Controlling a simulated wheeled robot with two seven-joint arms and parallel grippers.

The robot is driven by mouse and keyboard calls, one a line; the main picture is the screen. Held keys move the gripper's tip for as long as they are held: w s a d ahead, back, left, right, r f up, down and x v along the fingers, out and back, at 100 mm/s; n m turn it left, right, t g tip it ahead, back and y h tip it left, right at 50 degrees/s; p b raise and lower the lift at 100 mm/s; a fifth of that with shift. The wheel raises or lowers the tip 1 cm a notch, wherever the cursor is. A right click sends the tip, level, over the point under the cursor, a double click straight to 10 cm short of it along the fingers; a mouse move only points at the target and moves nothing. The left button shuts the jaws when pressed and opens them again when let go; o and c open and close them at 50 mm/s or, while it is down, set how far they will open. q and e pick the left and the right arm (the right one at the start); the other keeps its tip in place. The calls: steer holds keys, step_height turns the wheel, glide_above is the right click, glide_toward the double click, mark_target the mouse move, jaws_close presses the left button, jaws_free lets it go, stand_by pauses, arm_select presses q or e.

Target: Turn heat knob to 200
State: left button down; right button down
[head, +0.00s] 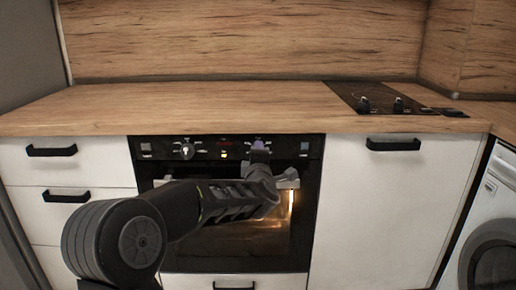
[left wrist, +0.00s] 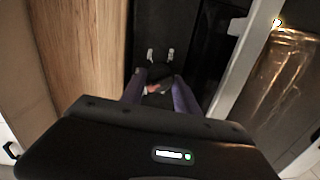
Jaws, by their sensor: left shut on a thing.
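The black oven control panel (head: 215,147) is at the middle of the head view, above the oven door. Its left knob (head: 187,150) is free, with its pale pointer roughly upright. My left gripper (head: 260,146) is at the panel's right-hand knob, which its fingers and wrist mostly hide in the head view. In the left wrist view, the left gripper's two purple-grey fingers (left wrist: 159,94) are shut on this knob (left wrist: 154,88). The knob's dial marks and setting are too small or hidden to read. My right gripper is in neither view.
The lit oven door (head: 240,238) and its light handle (head: 288,182) are just below my left gripper. A wooden worktop (head: 190,108) overhangs the panel, with a dark hob (head: 380,100) at right. White drawers and a cupboard (head: 365,215) flank the oven.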

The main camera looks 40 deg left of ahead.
arm_select(q)
steer(key=shift+r+m+p, duration=0.2)
steer(key=shift+m+p, duration=0.45)
steer(key=shift+m, duration=0.25)
steer(key=m+p, duration=0.2)
steer(key=shift+d+m, duration=0.1)
steer(key=shift+m, duration=0.2)
steer(key=m+p, duration=0.3)
steer(key=m, duration=0.2)
steer(key=shift+y+p, duration=0.3)
steer(key=m+p, duration=0.1)
steer(key=m, duration=0.1)
steer(key=shift+f+m+p, duration=0.1)
steer(key=shift+m+p, duration=0.2)
steer(key=shift+m, duration=0.1)
steer(key=shift+f+m+p, duration=0.2)
steer(key=shift+m+p, duration=0.85)
steer(key=shift+m, duration=0.95)
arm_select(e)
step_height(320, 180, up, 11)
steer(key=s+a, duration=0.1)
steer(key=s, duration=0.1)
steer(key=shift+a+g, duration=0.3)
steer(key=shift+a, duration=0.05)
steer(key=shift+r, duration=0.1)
arm_select(q)
steer(key=c, duration=0.9)
jaws_free()
